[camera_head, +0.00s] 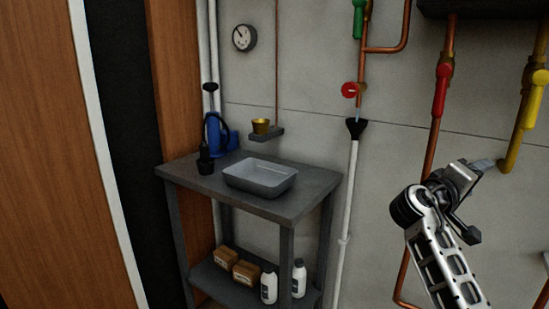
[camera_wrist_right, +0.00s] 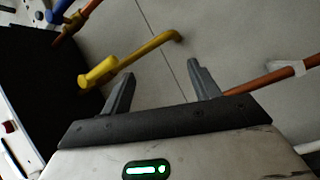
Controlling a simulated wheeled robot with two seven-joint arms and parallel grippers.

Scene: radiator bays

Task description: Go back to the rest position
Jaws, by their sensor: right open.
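My right gripper (camera_wrist_right: 158,92) is open and empty in the right wrist view, with its two grey fingers apart and bare wall between them. In the head view my right arm reaches up at the right, and its gripper (camera_head: 486,166) is in front of the wall beside the yellow-handled pipe (camera_head: 512,135). The yellow handle (camera_wrist_right: 98,74) also shows to the left of the fingers in the right wrist view, apart from them. My left gripper is not in view.
A grey table (camera_head: 305,195) holds a grey basin (camera_head: 260,180) and a blue pump (camera_head: 217,135). A red-handled valve (camera_head: 441,90) and copper pipes run along the wall near my right arm. A wooden panel (camera_head: 60,180) stands at the left.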

